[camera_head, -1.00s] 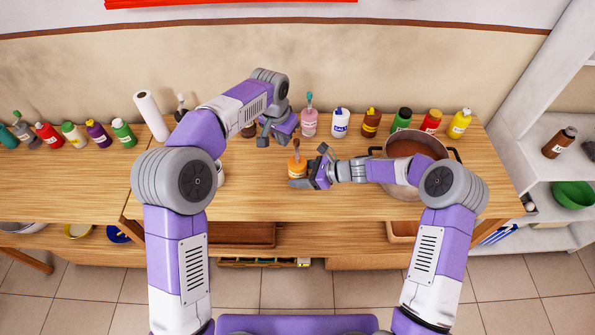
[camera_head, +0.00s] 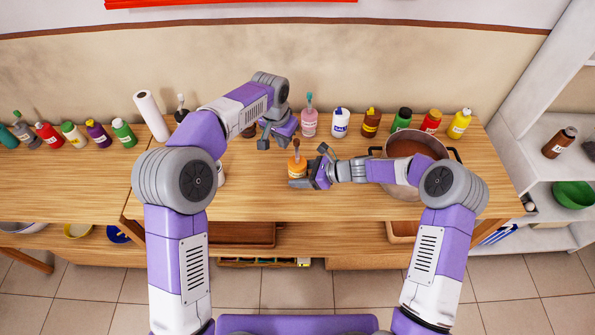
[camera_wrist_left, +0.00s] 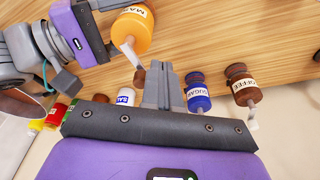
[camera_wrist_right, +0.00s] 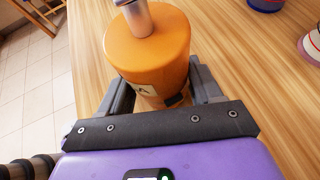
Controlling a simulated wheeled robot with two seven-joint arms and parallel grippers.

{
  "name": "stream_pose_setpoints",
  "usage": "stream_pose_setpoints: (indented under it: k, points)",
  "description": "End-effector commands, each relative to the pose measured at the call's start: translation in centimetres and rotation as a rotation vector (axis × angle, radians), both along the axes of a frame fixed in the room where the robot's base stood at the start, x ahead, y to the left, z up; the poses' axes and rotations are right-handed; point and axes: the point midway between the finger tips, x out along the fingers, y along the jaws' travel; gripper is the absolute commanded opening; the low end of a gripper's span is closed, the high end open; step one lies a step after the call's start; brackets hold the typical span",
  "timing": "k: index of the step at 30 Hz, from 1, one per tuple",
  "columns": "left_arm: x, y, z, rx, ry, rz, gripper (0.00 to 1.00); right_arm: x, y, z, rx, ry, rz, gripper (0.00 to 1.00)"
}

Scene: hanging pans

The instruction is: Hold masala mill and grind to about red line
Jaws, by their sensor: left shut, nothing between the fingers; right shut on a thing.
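The masala mill (camera_head: 297,170) is an orange jar with a grey handle on top. It stands near the middle of the counter and also shows in the left wrist view (camera_wrist_left: 131,33), label partly readable. My right gripper (camera_head: 299,183) is shut around the mill's body, one finger on each side, as the right wrist view (camera_wrist_right: 152,55) shows. My left gripper (camera_head: 264,142) is shut and empty, behind and left of the mill, apart from it. Its closed fingers (camera_wrist_left: 163,85) point toward the counter in the left wrist view. I cannot see a red line on the mill.
A pot (camera_head: 414,160) with reddish-brown contents stands right of the mill, partly behind my right arm. Several bottles line the back, including a blue-lidded one (camera_head: 340,124) and a pink one (camera_head: 309,122). A paper roll (camera_head: 151,115) stands left. The counter's front is clear.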

Motion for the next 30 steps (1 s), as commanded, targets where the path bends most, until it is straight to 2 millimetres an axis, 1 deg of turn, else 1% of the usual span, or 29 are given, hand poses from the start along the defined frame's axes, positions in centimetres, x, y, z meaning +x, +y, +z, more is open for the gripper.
stream_pose_setpoints:
  k: [18,30]
  points:
    - [0.0,0.0,-2.5,0.000,0.000,0.000,0.00,0.0,0.0,0.0,0.000,0.000,0.000,0.33]
    - [0.0,0.0,-2.8,-0.001,-0.001,0.000,0.00,0.0,0.0,0.0,0.000,0.000,0.000,0.33]
